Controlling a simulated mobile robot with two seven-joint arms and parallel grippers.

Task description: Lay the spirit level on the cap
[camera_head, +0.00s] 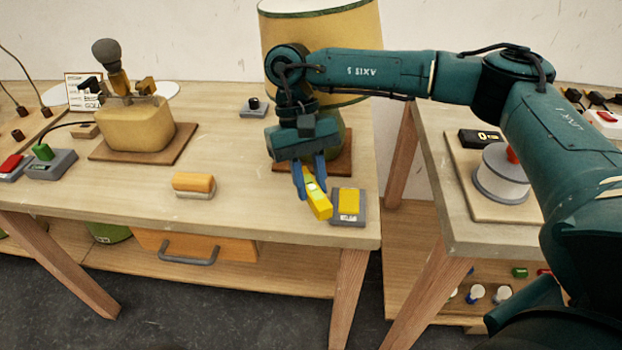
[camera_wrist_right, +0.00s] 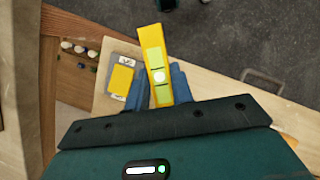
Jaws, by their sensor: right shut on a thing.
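My right gripper (camera_head: 311,180) is shut on the yellow spirit level (camera_head: 318,200), between its two blue fingers. The level is held tilted above the front right of the table. In the wrist view the level (camera_wrist_right: 152,62) points away from the fingers, and its greenish vial (camera_wrist_right: 158,76) shows. On the left of the table stands a pale yellow lamp base (camera_head: 140,125) with a stem and brass-coloured parts on top. I cannot tell which part is the cap. My left gripper is not in view.
A grey box with a yellow top (camera_head: 348,203) sits just right of the level. An orange-topped block (camera_head: 193,185) lies to the left. A large cream lampshade (camera_head: 325,30) stands behind my arm. A side table (camera_head: 455,225) holds a white spool (camera_head: 500,177). The table's middle is mostly clear.

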